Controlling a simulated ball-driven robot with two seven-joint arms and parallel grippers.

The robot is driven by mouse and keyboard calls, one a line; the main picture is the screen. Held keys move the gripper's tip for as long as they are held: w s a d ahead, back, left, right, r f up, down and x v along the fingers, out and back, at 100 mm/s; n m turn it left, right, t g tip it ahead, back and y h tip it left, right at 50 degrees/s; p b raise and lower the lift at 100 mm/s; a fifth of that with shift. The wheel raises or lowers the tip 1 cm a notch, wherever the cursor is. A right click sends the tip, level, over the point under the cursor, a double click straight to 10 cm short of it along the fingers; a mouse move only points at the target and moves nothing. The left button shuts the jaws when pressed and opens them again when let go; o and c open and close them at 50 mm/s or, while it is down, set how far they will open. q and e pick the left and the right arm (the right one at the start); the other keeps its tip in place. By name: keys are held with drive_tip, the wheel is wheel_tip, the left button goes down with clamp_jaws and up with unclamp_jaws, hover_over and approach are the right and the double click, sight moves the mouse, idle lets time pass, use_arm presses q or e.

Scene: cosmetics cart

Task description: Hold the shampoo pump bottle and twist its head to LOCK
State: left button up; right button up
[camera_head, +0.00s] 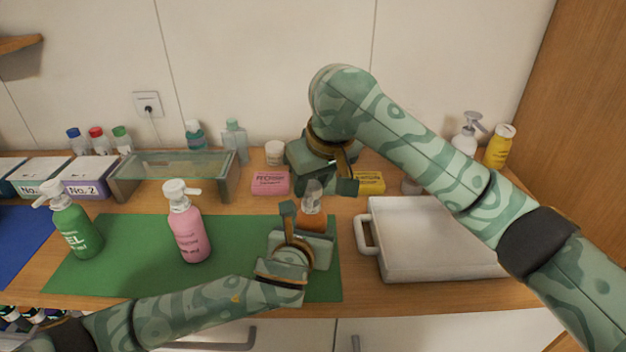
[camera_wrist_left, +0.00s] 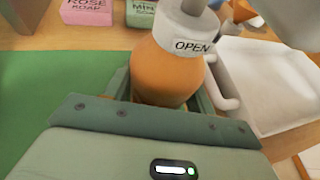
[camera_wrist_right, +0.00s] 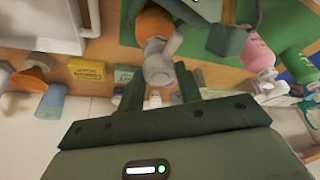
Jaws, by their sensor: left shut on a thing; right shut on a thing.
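An orange pump bottle (camera_head: 312,222) stands upright at the right end of the green mat (camera_head: 130,262). In the left wrist view the orange bottle (camera_wrist_left: 165,75) has a white collar (camera_wrist_left: 190,38) that reads OPEN. My left gripper (camera_head: 304,236) is shut around the bottle's body from the front. My right gripper (camera_head: 322,186) reaches down from above and is shut on the bottle's pale pump head (camera_head: 313,190). In the right wrist view the pump head (camera_wrist_right: 160,64) shows between the fingers. The bottle's front is partly hidden by my left gripper.
A pink pump bottle (camera_head: 190,232) and a green one (camera_head: 75,230) stand to the left. Pink (camera_head: 270,183) and yellow (camera_head: 369,182) soap boxes lie behind. A white tray (camera_head: 425,268) is close on the right. Between pink bottle and left gripper the mat is clear.

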drive_tip(key=n, duration=0.2)
drive_tip(key=n+g+y, duration=0.1)
drive_tip(key=n, duration=0.1)
drive_tip(key=shift+w+d+n, duration=0.15)
drive_tip(key=shift+d+n, duration=0.05)
drive_tip(key=shift+n, duration=0.2)
drive_tip(key=n+g+y, duration=0.1)
drive_tip(key=n, duration=0.2)
drive_tip(key=shift+w+n+g, duration=0.1)
drive_tip(key=shift+n+g, duration=0.2)
drive_tip(key=shift+n, duration=0.1)
drive_tip(key=n, duration=0.2)
drive_tip(key=n+g, duration=0.1)
drive_tip(key=n, duration=0.1)
drive_tip(key=shift+w+g, duration=0.15)
drive_tip(key=shift+g, duration=0.15)
drive_tip(key=n, duration=0.2)
drive_tip(key=n+g, duration=0.1)
drive_tip(key=n, duration=0.1)
drive_tip(key=shift+w+n+g, duration=0.15)
drive_tip(key=shift+n+g, duration=0.15)
drive_tip(key=shift+n, duration=0.3)
drive_tip(key=o, duration=1)
